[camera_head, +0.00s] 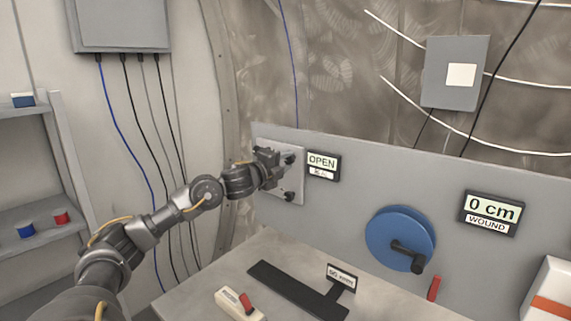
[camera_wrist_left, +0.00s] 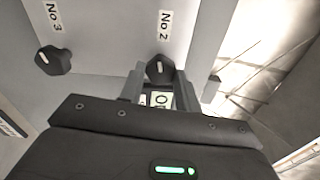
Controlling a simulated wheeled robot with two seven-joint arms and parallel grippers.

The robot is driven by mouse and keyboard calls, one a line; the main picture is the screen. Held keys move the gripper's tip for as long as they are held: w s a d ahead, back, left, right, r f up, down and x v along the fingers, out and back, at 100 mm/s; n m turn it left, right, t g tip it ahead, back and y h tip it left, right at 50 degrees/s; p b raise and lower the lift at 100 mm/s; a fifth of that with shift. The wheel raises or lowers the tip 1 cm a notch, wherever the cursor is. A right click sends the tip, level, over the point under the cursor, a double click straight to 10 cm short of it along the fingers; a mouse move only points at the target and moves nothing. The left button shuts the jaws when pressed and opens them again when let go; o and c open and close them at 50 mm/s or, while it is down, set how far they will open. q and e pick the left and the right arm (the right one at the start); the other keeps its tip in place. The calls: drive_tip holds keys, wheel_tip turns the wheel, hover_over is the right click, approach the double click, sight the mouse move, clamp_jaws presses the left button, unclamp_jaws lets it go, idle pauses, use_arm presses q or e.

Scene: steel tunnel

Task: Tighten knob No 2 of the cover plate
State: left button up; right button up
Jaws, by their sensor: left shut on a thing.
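The light cover plate (camera_head: 297,183) is on the grey panel, left of an OPEN sign (camera_head: 322,166). My left gripper (camera_head: 284,159) is at the plate's upper right. In the left wrist view, knob No 2 (camera_wrist_left: 159,69) is black with a pale mark, under its "No 2" label (camera_wrist_left: 164,25). My fingertips (camera_wrist_left: 160,82) are shut on this knob, one on each side. Knob No 3 (camera_wrist_left: 52,60) is on the same plate, apart from my gripper; it is the lower black knob (camera_head: 290,196) in the head view. My right gripper is not in view.
A blue reel (camera_head: 397,240) with a black crank and a "0 cm WOUND" display (camera_head: 490,213) are on the panel to the right. A red-handled switch (camera_head: 240,303) and a black T-shaped piece (camera_head: 285,286) are on the bench below. Shelves (camera_head: 40,215) stand at the left.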

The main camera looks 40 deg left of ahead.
use_arm(q)
drive_tip(key=o, duration=1)
drive_tip(key=shift+f, duration=0.1)
drive_tip(key=shift+s+f+b, duration=0.1)
drive_tip(key=shift+s+b, duration=0.2)
drive_tip(key=shift+s, duration=0.05)
drive_tip(key=shift+s+d+b, duration=0.15)
drive_tip(key=shift+s+b, duration=2.7)
drive_tip(key=shift+s, duration=2.2)
